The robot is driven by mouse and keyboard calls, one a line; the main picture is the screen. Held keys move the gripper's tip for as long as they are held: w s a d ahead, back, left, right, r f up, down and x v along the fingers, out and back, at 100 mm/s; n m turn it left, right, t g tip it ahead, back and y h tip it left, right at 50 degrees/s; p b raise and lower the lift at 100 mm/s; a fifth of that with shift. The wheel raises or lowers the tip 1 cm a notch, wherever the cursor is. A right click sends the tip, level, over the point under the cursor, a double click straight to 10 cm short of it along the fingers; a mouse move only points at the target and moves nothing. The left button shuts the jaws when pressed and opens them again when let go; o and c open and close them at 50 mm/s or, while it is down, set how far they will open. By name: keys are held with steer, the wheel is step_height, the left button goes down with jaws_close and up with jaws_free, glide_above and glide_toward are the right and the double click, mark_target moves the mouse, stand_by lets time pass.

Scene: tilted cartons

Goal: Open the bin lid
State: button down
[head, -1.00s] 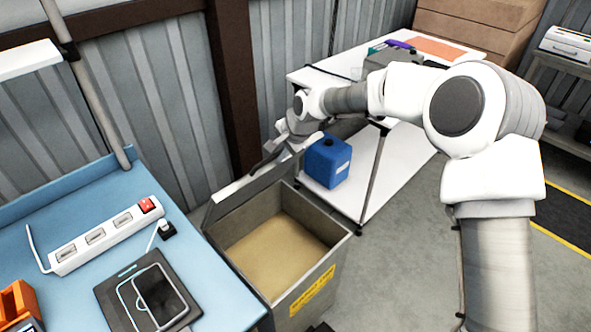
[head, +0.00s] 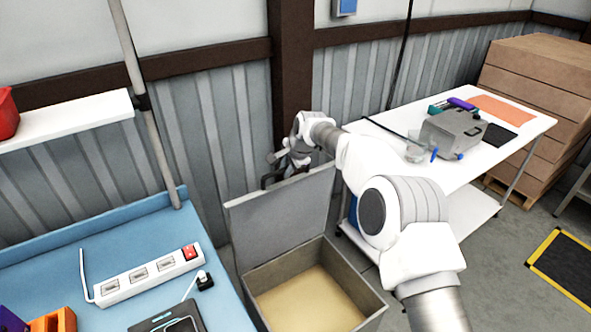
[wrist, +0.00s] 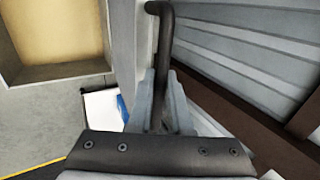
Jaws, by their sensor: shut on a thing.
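The grey bin (head: 363,279) stands with its inside showing a tan bottom. Its lid (head: 285,218) is raised to about upright along the bin's back side. My gripper (head: 277,175) is at the lid's top edge. In the wrist view, my gripper (wrist: 160,100) is shut on the lid's dark bar handle (wrist: 164,22), with a finger on each side of it. The lid shows there nearly edge-on (wrist: 123,40), and the open bin (wrist: 60,72) is at upper left. The lower end of the handle is hidden between the fingers.
A blue workbench (head: 110,262) with a power strip (head: 148,274) stands close on the left. A white table (head: 395,153) with a grey case (head: 452,133) is on the right. The corrugated wall (head: 225,130) and a brown post (head: 290,70) are close behind the lid.

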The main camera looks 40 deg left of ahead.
steer(key=shift+w+a+r+p, duration=0.1)
steer(key=shift+w+a+p, duration=0.15)
steer(key=shift+a, duration=0.3)
steer(key=shift+w+a+p, duration=0.2)
steer(key=shift+w+a, duration=0.05)
steer(key=shift+a, duration=0.3)
steer(key=c, duration=0.8)
jaws_free()
steer(key=shift+c, duration=0.2)
steer(key=shift+r, duration=0.15)
steer(key=b+v, duration=0.3)
steer(key=v, duration=1.4)
steer(key=shift+d, duration=0.2)
